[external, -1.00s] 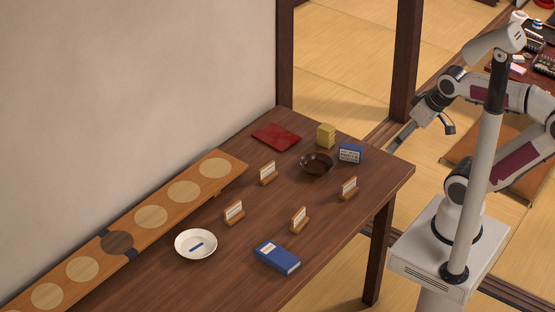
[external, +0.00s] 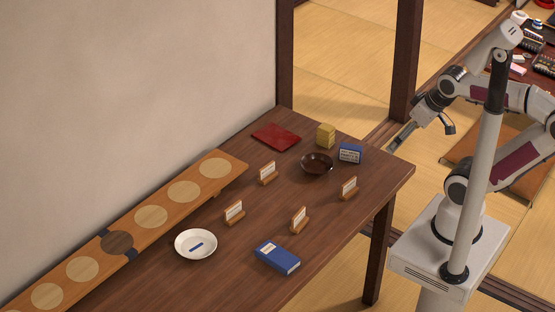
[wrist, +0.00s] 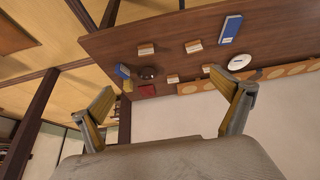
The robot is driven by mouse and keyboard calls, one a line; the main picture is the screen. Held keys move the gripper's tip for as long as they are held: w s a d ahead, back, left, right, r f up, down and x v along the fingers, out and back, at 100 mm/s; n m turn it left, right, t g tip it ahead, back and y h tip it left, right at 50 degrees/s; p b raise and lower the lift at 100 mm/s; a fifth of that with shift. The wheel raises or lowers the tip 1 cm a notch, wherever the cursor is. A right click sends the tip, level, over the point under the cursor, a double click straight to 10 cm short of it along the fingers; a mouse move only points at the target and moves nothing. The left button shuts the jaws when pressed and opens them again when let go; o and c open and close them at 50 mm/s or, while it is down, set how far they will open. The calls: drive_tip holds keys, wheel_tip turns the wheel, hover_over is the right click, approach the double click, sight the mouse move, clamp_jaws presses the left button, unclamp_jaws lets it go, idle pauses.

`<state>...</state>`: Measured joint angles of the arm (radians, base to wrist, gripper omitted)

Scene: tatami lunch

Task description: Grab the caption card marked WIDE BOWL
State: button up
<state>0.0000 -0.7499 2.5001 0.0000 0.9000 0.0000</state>
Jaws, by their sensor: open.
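Several small white caption cards in wooden holders stand on the dark table: one at the back (external: 268,172), one at left (external: 234,211), one in front (external: 299,219) and one at right (external: 349,188). Their print is too small to read, so I cannot tell which says WIDE BOWL. In the wrist view, cards show near the table's middle (wrist: 193,46) and nearer its edge (wrist: 146,49). My gripper (external: 393,146) is off the table's right end, apart from all cards. In the wrist view my gripper (wrist: 168,112) is open and empty, with its fingers wide apart.
A dark bowl (external: 316,164), blue box (external: 350,153), yellow block (external: 326,135) and red cloth (external: 276,137) are at the far end. A white dish (external: 196,244) and blue packet (external: 278,258) are nearer. A long wooden board (external: 150,216) lies along the wall.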

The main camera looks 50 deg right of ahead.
idle(0.4)
drive_tip(key=c, duration=2.1)
drive_tip(key=shift+c, duration=0.2)
